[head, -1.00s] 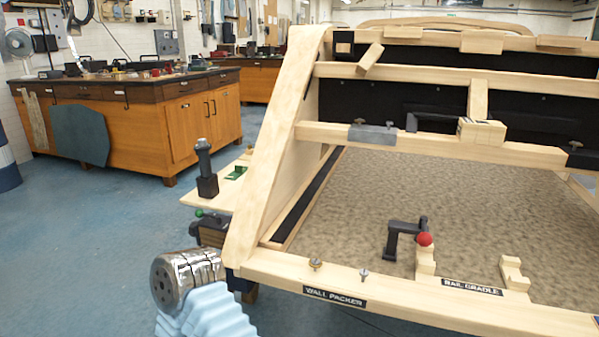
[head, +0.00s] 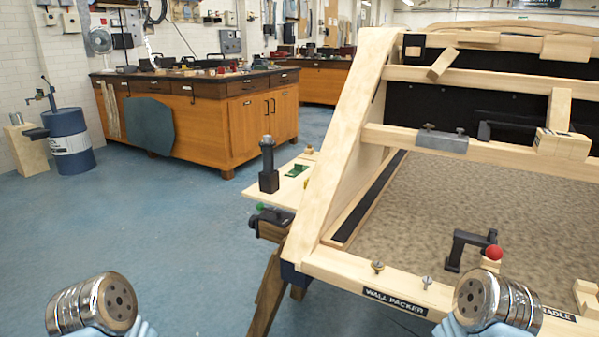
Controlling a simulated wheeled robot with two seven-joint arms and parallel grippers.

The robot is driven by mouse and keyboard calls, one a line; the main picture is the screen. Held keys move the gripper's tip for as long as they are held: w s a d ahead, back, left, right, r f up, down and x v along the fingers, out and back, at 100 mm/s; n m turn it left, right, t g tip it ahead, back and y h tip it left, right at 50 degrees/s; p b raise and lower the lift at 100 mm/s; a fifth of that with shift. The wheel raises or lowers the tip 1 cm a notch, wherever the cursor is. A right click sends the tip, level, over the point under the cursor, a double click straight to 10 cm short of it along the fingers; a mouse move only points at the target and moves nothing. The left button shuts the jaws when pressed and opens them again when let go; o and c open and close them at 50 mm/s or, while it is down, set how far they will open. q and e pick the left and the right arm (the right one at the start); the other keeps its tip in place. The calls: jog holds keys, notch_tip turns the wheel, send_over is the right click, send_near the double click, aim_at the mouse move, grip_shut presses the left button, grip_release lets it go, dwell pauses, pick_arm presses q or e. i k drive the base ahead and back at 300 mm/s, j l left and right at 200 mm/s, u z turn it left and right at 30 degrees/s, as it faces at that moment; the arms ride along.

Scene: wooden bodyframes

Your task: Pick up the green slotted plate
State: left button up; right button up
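The green slotted plate (head: 297,171) is small and lies on a pale wooden side board (head: 258,191), left of the slanted frame post. A dark upright tool (head: 268,166) with a square base stands just left of it on the same board. The plate's slots are too small to make out clearly. Metal joints with light blue sleeves, parts of my arms, show at the bottom left and bottom right. No gripper fingers show, and both joints are well apart from the plate.
The wooden bodyframe (head: 335,150) fills the right side, with a black crank with a red knob (head: 470,248) and a WALL PACKER label. A clamp (head: 270,220) sits under the board's edge. A workbench (head: 215,120) and blue drum (head: 70,140) stand behind. The blue floor at left is clear.

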aim_at(298, 168)
jog(key=i+j+u, duration=0.25)
jog(key=j, duration=0.15)
jog(key=i+j+u, duration=0.2)
jog(key=j, duration=0.2)
jog(key=i+j+u, duration=0.5)
jog(key=j+u, duration=0.25)
jog(key=i+j+u, duration=0.15)
jog(key=i+u, duration=0.2)
jog(key=i+j+z, duration=0.15)
jog(key=i, duration=0.25)
jog(key=i+j+z, duration=0.15)
jog(key=i, duration=0.3)
jog(key=i+z, duration=0.25)
jog(key=z, duration=0.25)
jog(key=i+z, duration=0.2)
jog(key=z, duration=0.25)
jog(key=i+z, duration=0.25)
jog(key=z, duration=0.25)
jog(key=i+j+z, duration=0.2)
jog(key=z, duration=0.25)
